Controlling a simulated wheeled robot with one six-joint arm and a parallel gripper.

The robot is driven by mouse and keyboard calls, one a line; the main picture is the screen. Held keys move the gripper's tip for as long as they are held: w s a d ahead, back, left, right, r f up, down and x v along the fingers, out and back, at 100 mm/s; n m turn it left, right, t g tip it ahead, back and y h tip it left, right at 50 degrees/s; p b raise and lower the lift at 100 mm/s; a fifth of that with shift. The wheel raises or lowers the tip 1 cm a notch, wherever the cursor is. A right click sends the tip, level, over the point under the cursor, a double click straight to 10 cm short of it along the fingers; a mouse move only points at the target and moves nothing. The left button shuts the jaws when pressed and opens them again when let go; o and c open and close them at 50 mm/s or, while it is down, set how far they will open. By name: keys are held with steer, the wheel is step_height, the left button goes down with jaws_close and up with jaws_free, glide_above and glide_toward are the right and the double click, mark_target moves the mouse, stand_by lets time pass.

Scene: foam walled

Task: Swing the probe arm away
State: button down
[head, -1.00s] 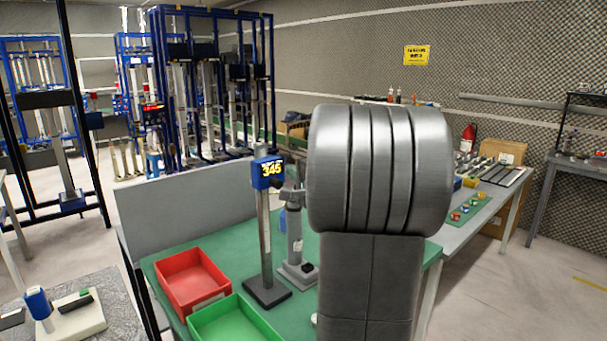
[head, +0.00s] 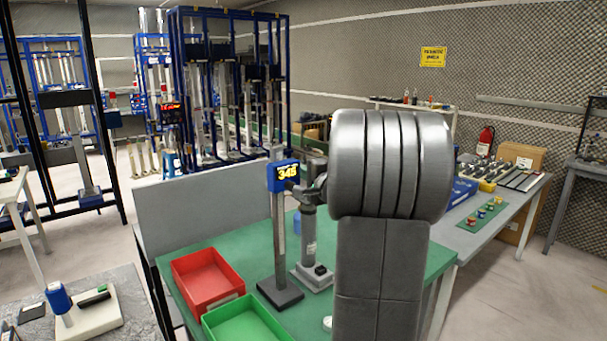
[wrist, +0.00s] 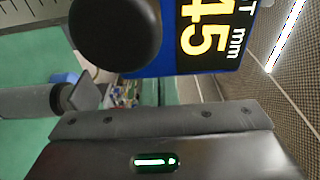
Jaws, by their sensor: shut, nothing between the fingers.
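The height gauge with a blue display (head: 284,174) reading 345 stands on a dark base (head: 280,292) on the green table top. In the wrist view its display (wrist: 213,40) fills the upper middle, reading 45 mm, cut off by the frame. A round black knob (wrist: 115,30) sits in front of its left part. I cannot make out the probe arm clearly. My gripper (wrist: 162,120) is shut and empty, just below the display in the picture. In the head view my own grey arm hides most of it.
A grey stand (head: 310,240) is just right of the gauge; its cylinder (wrist: 30,103) lies left in the wrist view. A red tray (head: 207,283) and a green tray (head: 245,322) sit at the table's front left. A grey panel (head: 205,215) borders the table's back left.

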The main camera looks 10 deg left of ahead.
steer(key=w+a+n+g+y, duration=0.1)
steer(key=n+g, duration=0.1)
steer(key=g, duration=0.1)
steer(key=w+a+n+g+y, duration=0.1)
steer(key=n+g+y, duration=0.1)
steer(key=w+a+n+g+y+b, duration=0.1)
steer(key=n+g, duration=0.1)
steer(key=g, duration=0.1)
steer(key=shift+w+a+g+y, duration=0.2)
steer(key=shift+w+g+y, duration=0.1)
steer(key=shift+y, duration=0.1)
steer(key=a+n+g+p, duration=0.1)
steer(key=a+n+g, duration=0.3)
steer(key=a+g, duration=0.1)
steer(key=shift+w+a+g+y+p, duration=0.15)
steer(key=shift+a+g+y+p, duration=0.15)
steer(key=shift+a, duration=0.7)
